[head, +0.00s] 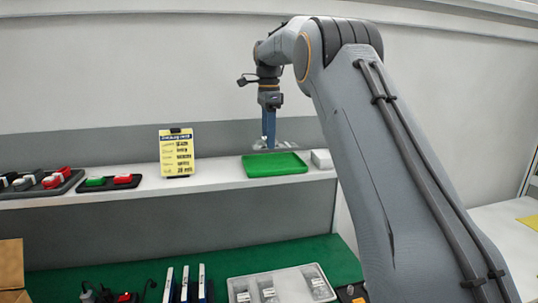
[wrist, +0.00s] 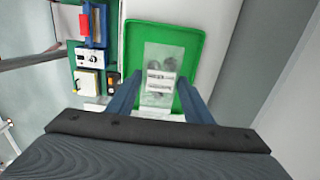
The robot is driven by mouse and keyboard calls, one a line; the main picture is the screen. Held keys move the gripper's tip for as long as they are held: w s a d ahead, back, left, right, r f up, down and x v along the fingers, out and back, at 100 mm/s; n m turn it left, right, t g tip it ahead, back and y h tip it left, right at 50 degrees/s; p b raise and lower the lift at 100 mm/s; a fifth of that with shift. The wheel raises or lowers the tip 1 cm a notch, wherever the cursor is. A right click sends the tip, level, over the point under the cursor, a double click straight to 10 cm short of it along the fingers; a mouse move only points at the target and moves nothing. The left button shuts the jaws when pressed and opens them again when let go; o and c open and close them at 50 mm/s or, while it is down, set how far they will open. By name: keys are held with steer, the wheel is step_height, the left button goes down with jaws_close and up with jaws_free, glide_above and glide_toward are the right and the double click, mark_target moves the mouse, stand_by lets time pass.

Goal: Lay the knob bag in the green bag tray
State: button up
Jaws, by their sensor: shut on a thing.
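My gripper (head: 268,143) points down over the shelf and is shut on the knob bag. The bag (wrist: 160,72) is clear, with dark pieces and a white printed label; in the wrist view it lies between my two blue fingers (wrist: 158,96). In the head view the bag (head: 287,147) shows only faintly at the fingertips. The green bag tray (head: 275,169) sits on the shelf below, and its green floor and rim also show in the wrist view (wrist: 193,38) behind the bag. The bag appears to be above the tray; I cannot tell whether it touches it.
A white box (head: 321,159) stands right beside the tray. A yellow sign (head: 177,153) stands to its left, then black trays (head: 107,183) with red and green parts. On the green bench below, a grey tray (head: 280,285) holds several bags.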

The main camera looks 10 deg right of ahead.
mark_target(268, 165)
steer(key=shift+a+f+p, duration=0.1)
steer(key=shift+f+p, duration=1.15)
steer(key=shift+f, duration=2.05)
steer(key=shift+f, duration=0.1)
steer(key=o, duration=1.1)
steer(key=shift+o, duration=0.2)
step_height(268, 165, up, 12)
steer(key=b, duration=0.4)
steer(key=shift+b, duration=0.4)
